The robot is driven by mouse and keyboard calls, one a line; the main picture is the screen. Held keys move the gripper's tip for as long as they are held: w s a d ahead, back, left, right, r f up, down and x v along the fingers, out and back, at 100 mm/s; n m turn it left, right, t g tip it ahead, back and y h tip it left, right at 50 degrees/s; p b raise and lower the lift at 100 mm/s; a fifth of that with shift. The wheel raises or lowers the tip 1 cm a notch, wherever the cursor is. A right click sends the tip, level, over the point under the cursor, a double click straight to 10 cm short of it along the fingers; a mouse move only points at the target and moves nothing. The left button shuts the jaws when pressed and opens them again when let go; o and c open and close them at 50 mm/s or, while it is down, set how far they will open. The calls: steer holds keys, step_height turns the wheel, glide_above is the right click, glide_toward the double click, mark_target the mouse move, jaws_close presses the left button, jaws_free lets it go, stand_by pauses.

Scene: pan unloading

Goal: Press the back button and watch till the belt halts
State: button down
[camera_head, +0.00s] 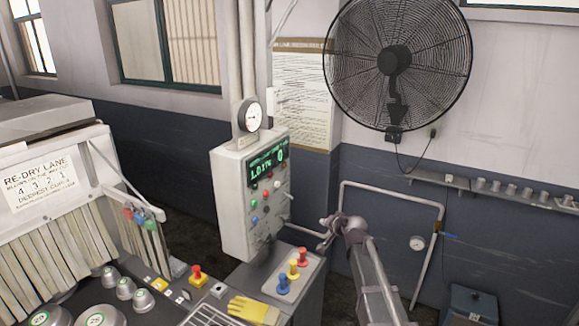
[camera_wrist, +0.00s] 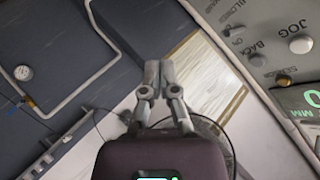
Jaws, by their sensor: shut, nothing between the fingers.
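The grey control panel (camera_head: 235,205) stands on the machine, with a green lit display (camera_head: 267,164) and several coloured buttons. In the wrist view, the small back button (camera_wrist: 257,60) sits beside its "BACK" label, between the blower button (camera_wrist: 226,32) and the larger "JOG" button (camera_wrist: 300,45). My gripper (camera_head: 324,236) is right of the panel in the head view. In the wrist view, my gripper (camera_wrist: 158,68) has its fingers together and empty, to the left of the back button and apart from it in the picture. I cannot make out a belt or whether one moves.
A black wall fan (camera_head: 397,60) hangs at the upper right. A pedestal with blue, yellow and red buttons (camera_head: 293,272) stands below the panel. A yellow glove (camera_head: 253,310) lies beside it. Pipes (camera_head: 390,190) run along the wall behind my arm.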

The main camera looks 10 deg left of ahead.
mark_target(287, 176)
steer(key=w+a+r+m+t+p, duration=0.3)
steer(key=w+r, duration=0.5)
steer(key=r, duration=0.2)
steer(key=shift+a+p, duration=0.3)
steer(key=shift+p, duration=0.05)
steer(key=shift+a, duration=0.15)
steer(key=w+a, duration=0.2)
steer(key=a, duration=0.6)
steer(key=shift+w, duration=0.4)
